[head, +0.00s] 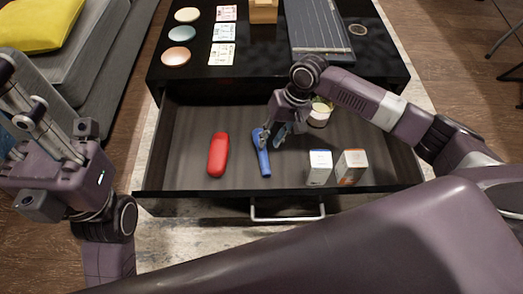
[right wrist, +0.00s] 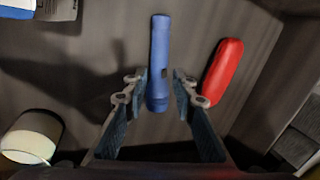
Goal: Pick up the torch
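The blue torch (head: 263,152) lies in the open drawer, its length running towards the drawer front. My right gripper (head: 277,135) is over its far end. In the right wrist view the torch (right wrist: 159,60) runs from the top of the picture down between the tips of my open right gripper (right wrist: 161,82), one finger on each side with a gap. I cannot tell whether the fingertips are level with the torch. My left gripper (head: 25,90) is raised at the left, away from the drawer, and its opening is unclear.
A red case (head: 218,154) lies left of the torch; two small boxes (head: 319,168) (head: 351,167) stand to the right. A jar (head: 320,113) stands behind them. The drawer's front (head: 160,198) and walls surround these. The black tabletop (head: 265,55) overhangs the back.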

